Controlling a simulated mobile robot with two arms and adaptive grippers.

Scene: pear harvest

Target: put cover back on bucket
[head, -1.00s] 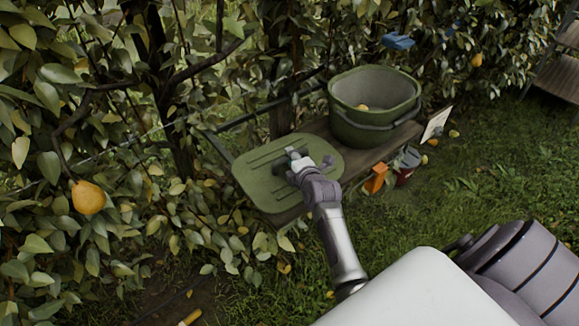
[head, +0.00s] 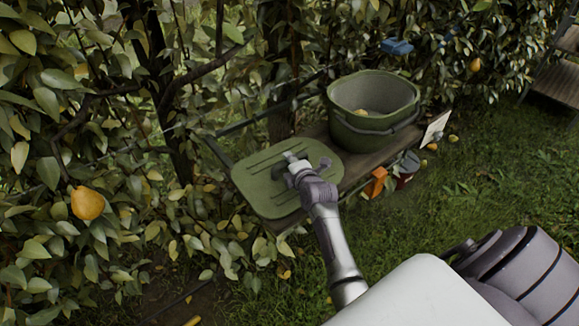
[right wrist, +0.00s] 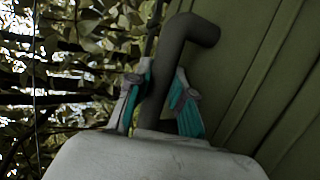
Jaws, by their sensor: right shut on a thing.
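My right gripper (head: 287,166) is at the cover's handle. In the right wrist view the gripper's teal-padded fingers (right wrist: 160,105) are shut on the dark bent handle (right wrist: 182,48), and the ribbed cover (right wrist: 265,75) fills the right side. My left gripper is not in view.
The wooden bench (head: 352,176) holds the bucket. An orange object (head: 376,182), a dark red container (head: 405,168) and a white card (head: 435,128) are by its front edge. A blue object (head: 397,47) is behind. Leafy branches with a pear (head: 87,203) stand left; grass lies right.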

